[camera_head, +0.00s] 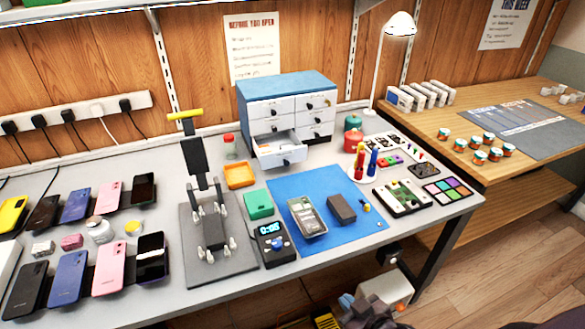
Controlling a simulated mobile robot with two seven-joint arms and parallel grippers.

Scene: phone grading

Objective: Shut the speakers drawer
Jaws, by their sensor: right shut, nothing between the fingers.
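A small cabinet (245,109) with a blue top and white drawers stands at the back of the bench. Its lower left drawer (281,158) is pulled out, and pale contents show inside. The other drawers look closed. The drawer labels are too small to read, so I cannot tell from lettering which one is the speakers drawer. My right gripper (372,312) is low at the bottom edge of the picture, shut and empty, in front of the bench and far from the drawer. My left gripper is not in view.
An orange tray (239,175) and a red-capped jar (229,147) stand left of the open drawer. A blue mat (285,186) with an opened phone lies in front. A black press (196,160) stands left. Screwdrivers and red and green pots are to the right.

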